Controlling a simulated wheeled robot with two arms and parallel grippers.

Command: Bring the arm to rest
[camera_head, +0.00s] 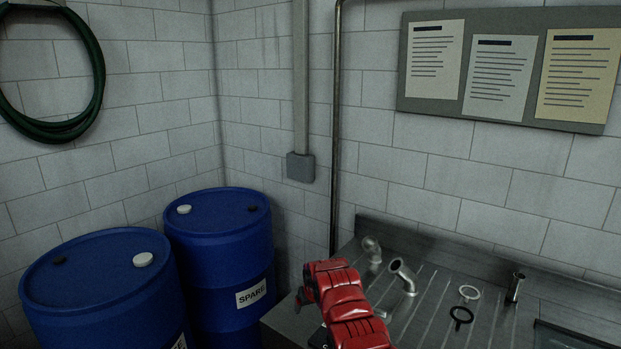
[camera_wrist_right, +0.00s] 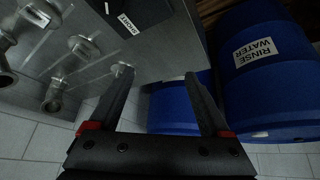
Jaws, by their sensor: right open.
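My right arm shows red in the head view, with its gripper (camera_head: 318,285) over the left end of the metal bench (camera_head: 435,290), beside the blue drums. In the right wrist view the two dark fingers of this gripper (camera_wrist_right: 158,80) stand apart with nothing between them. The bench's metal surface (camera_wrist_right: 160,50) and the side of a blue drum lie beyond the fingers. I cannot tell how far the fingertips are from the bench edge. My left gripper is in neither view.
Blue drums stand at left, one labelled SPARE (camera_head: 220,240); another reads RINSE WATER (camera_wrist_right: 270,75). Bent pipe pieces (camera_head: 403,275), a white ring (camera_head: 469,293), a black ring (camera_head: 461,315) and a short metal tube (camera_head: 515,288) are on the bench. A wall pipe (camera_head: 335,130) rises behind.

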